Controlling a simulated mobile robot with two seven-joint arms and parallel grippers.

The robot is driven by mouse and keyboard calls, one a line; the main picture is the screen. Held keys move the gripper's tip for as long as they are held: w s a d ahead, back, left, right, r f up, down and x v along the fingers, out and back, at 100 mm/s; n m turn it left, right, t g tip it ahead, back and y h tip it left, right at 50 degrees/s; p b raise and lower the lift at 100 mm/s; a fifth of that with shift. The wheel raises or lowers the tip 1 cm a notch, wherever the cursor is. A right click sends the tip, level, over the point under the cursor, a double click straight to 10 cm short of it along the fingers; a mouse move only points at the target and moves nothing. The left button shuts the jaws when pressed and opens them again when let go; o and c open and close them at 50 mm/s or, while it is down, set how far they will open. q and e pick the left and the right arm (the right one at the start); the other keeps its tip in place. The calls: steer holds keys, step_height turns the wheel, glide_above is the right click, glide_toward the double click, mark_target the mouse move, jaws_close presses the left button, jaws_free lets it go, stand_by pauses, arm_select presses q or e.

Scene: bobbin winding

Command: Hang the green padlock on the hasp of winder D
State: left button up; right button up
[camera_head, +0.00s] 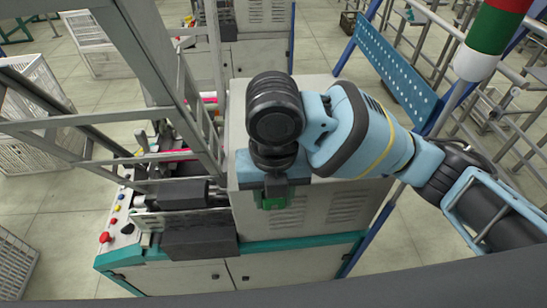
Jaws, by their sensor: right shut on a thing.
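My right arm comes in from the right, and its gripper (272,190) points down in front of the light grey machine cabinet. It is shut on the green padlock (272,202), which shows just below the dark fingers. The padlock's shackle is hidden by the gripper. Behind it is a winding machine (335,212) with a grey louvred side and teal trim. I cannot read a letter on it, and I cannot make out the hasp. My left gripper is not in view.
A control panel with a red button (105,237) and a dark box (197,234) are left of the gripper. A grey metal frame (150,60) rises at the left. A blue perforated rack (398,70) stands behind my right arm. White baskets (28,115) stand on the tiled floor.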

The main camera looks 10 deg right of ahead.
steer(key=w, duration=0.5)
steer(key=w+d+f, duration=0.1)
steer(key=w, duration=1)
steer(key=shift+d+f, duration=0.25)
steer(key=shift+d, duration=0.05)
steer(key=shift+f, duration=1.75)
steer(key=shift+s+f, duration=0.1)
steer(key=shift+f, duration=0.15)
steer(key=o, duration=1)
steer(key=shift+r, duration=0.15)
step_height(320, 180, up, 12)
steer(key=shift+r, duration=0.1)
